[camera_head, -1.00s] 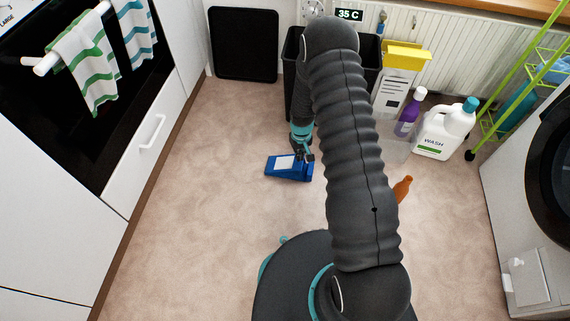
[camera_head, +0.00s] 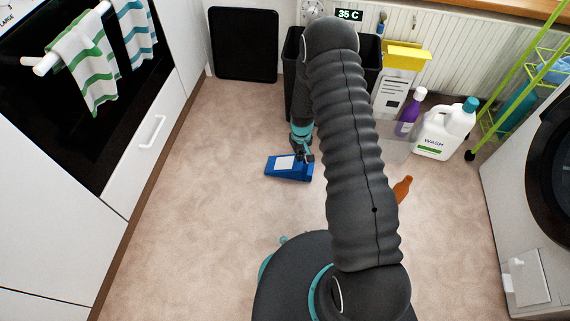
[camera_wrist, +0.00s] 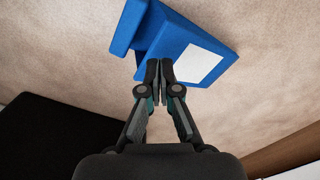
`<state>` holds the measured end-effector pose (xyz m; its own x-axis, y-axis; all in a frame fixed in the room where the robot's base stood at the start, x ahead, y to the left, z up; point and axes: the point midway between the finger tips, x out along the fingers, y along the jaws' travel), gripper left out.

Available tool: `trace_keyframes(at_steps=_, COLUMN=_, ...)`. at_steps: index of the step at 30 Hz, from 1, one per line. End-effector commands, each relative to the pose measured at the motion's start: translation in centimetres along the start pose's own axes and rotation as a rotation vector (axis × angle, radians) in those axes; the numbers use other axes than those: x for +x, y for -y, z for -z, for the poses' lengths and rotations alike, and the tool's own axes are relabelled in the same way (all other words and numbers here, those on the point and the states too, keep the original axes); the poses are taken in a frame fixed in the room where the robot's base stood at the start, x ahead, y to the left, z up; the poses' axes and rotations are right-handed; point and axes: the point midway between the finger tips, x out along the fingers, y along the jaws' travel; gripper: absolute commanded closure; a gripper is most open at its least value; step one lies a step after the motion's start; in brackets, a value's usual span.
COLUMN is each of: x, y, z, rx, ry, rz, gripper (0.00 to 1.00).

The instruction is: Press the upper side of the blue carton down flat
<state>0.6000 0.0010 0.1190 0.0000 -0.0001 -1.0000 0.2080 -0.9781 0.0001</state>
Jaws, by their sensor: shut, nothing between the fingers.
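The blue carton (camera_head: 302,173) lies on the floor in front of the black bin, with a white label on its face. In the wrist view the carton (camera_wrist: 160,38) fills the top middle, looks wedge-like, and has a thicker block at its left end. My gripper (camera_wrist: 161,70) has its two fingertips together, with nothing between them. The tips overlap the carton's near edge beside the white label in the wrist view. In the head view my gripper (camera_head: 307,157) is at the carton's right end. I cannot tell whether the tips touch it.
A black bin (camera_head: 292,85) stands behind my arm. A yellow-topped white box (camera_head: 390,92), a purple bottle (camera_head: 407,122) and a white wash jug (camera_head: 440,135) stand to the right. An orange bottle (camera_head: 403,188) lies right of my arm. Floor left of the carton is clear.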

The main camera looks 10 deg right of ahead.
Motion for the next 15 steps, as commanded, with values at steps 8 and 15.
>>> trace_keyframes(at_steps=8, x=1.4, y=0.0, z=0.0, rx=0.000, ry=0.000, rz=0.000, gripper=1.00)
trace_keyframes(at_steps=15, x=2.4, y=0.0, z=0.0, rx=0.000, ry=0.000, rz=0.000, gripper=1.00)
